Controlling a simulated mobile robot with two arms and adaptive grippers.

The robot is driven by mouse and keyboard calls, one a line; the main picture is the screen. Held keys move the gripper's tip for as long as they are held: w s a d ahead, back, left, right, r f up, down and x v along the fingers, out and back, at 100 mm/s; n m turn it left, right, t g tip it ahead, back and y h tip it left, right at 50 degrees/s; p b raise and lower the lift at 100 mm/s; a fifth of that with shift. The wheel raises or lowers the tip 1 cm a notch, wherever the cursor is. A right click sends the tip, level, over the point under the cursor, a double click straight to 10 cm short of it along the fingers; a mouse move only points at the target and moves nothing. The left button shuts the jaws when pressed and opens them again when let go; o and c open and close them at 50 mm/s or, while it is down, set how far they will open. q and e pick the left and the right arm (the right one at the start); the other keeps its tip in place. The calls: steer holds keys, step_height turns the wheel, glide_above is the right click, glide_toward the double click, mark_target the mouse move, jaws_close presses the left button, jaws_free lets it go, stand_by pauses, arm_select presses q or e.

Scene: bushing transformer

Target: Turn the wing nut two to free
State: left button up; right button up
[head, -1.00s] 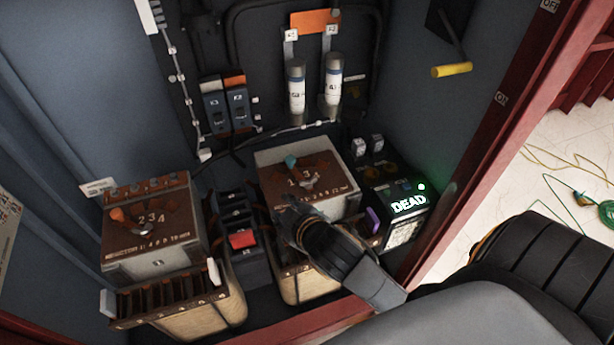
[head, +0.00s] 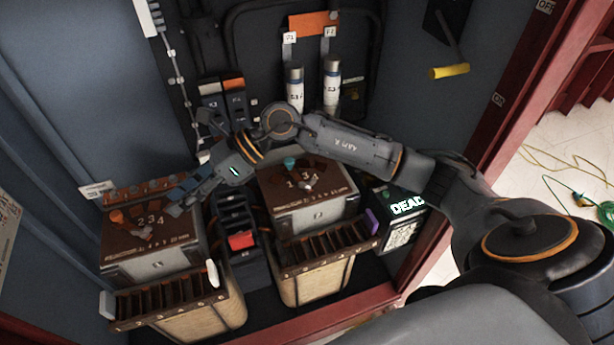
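A small silver wing-like fastener (head: 145,232) sits at the middle of the brown numbered top of the left transformer (head: 155,262), with an orange knob (head: 117,216) beside it. A similar fastener (head: 306,185) sits on the right transformer (head: 318,217), near a teal knob (head: 290,163). I cannot tell which one is called two. My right gripper (head: 173,203) reaches in from the right and points down-left, above the back right part of the left transformer's top. Its fingers look apart, with nothing seen between them. Contact with the top cannot be made out. My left gripper is out of view.
A black block with a red switch (head: 242,240) stands between the transformers. A lit "DEAD" display box (head: 406,207) is at the right. White cylinders (head: 331,85) and switches (head: 235,103) are on the back wall. The red cabinet frame (head: 480,150) borders the right side.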

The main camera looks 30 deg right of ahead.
steer(key=w+d+f+n+h, duration=0.3)
steer(key=d+h, duration=0.4)
steer(key=d, duration=0.6)
steer(key=m+g+h, duration=0.1)
steer(key=g+h, duration=0.1)
steer(key=h, duration=0.4)
glide_above(308, 181)
step_height(308, 181, down, 13)
steer(key=p, duration=0.3)
steer(key=shift+w+f, duration=0.1)
steer(key=shift+f, duration=0.1)
jaws_close()
